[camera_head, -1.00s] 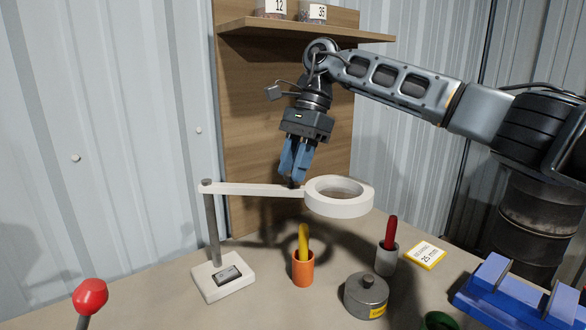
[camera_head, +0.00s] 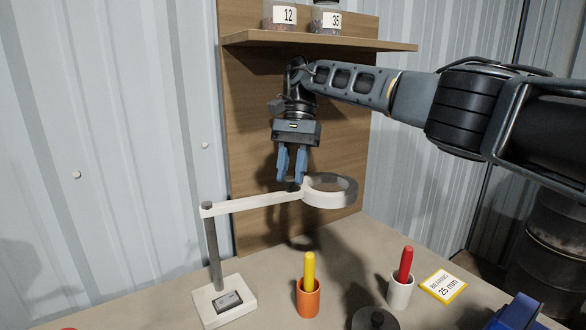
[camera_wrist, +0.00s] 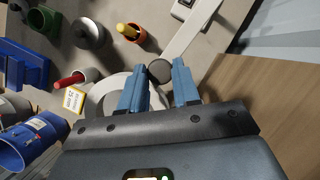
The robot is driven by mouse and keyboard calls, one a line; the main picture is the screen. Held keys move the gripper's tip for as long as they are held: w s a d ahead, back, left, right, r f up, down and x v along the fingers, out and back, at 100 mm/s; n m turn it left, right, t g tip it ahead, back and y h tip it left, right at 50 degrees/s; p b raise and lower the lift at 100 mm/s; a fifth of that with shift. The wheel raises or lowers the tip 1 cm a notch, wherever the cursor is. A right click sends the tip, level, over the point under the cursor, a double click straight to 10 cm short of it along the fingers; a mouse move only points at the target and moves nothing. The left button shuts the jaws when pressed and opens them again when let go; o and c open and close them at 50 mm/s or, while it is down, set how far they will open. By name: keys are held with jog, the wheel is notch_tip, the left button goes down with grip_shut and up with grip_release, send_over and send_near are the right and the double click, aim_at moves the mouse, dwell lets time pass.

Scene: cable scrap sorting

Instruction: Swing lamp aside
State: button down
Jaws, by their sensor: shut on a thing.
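The lamp has a grey post (camera_head: 213,250) on a white base (camera_head: 224,303), a white swing arm (camera_head: 250,204) and a white ring head (camera_head: 331,199). The head is now close to the wooden back board. A small dark knob (camera_head: 292,187) sits on the arm beside the ring. My gripper (camera_head: 291,178) points down and is shut on this knob. In the wrist view the knob (camera_wrist: 160,71) shows between the fingers, and the ring (camera_wrist: 110,95) is partly hidden behind them.
An orange cup (camera_head: 308,300) with a yellow handle and a white cup (camera_head: 400,292) with a red handle stand in front of the lamp head. A "25 mm" card (camera_head: 443,286) lies to the right. A shelf (camera_head: 320,41) with jars is above my gripper.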

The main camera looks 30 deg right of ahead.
jog(key=shift+w, duration=0.15)
jog(key=c, duration=1.1)
grip_release()
jog(key=shift+o, duration=1.4)
jog(key=shift+f, duration=0.1)
